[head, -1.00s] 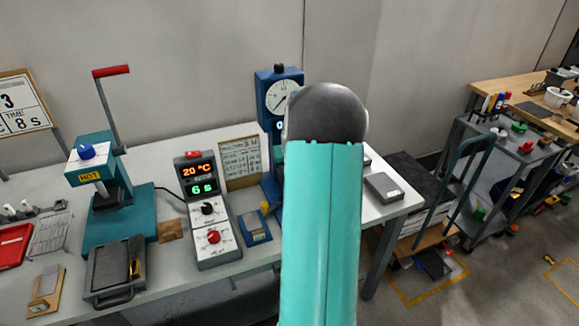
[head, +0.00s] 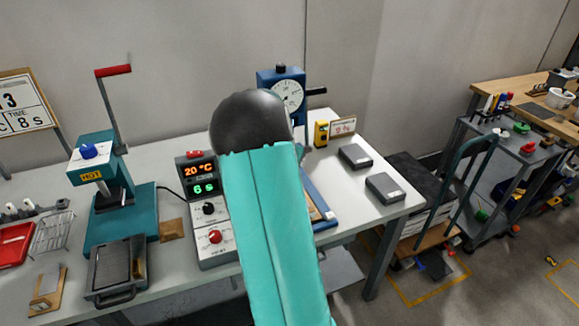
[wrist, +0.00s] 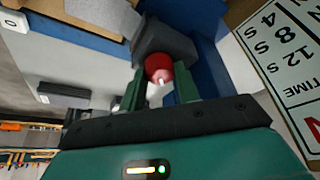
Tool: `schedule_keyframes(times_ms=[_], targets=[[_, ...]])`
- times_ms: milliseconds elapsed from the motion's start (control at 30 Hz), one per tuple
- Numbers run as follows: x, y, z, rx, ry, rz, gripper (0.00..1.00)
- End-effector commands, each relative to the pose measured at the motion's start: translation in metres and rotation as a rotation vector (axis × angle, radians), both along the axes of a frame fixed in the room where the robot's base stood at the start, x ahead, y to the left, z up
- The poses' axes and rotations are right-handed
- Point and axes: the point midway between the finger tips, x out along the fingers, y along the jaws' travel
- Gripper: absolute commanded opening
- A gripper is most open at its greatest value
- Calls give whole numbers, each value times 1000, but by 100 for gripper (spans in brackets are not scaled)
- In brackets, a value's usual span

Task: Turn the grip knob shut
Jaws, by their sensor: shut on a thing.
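The grip knob (wrist: 158,70) is a small red round knob on a dark grey block (wrist: 168,38) in the wrist view. My gripper (wrist: 159,84) is shut on it, with one green finger on either side. In the head view my arm hides the gripper and the knob. The blue stand with a round white dial (head: 287,94) rises behind my arm; its lower part is hidden.
A controller showing 20 °C and 6 s (head: 203,180) stands left of my arm. Farther left is a teal press (head: 98,172) marked HOT. Two grey blocks (head: 385,188) lie on the right of the white table (head: 345,225). A chart (wrist: 285,60) is close beside my gripper.

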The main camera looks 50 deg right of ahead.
Motion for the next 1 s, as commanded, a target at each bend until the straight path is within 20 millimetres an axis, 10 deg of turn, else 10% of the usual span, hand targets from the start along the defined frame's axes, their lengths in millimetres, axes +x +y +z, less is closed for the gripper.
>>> schedule_keyframes(times_ms=[433,467,567,1000], targets=[[0,1,-1,2,1,-12,9],[0,1,-1,2,1,-12,34],[0,0,-1,2,1,-12,54],[0,4,11,0,-2,-10,54]])
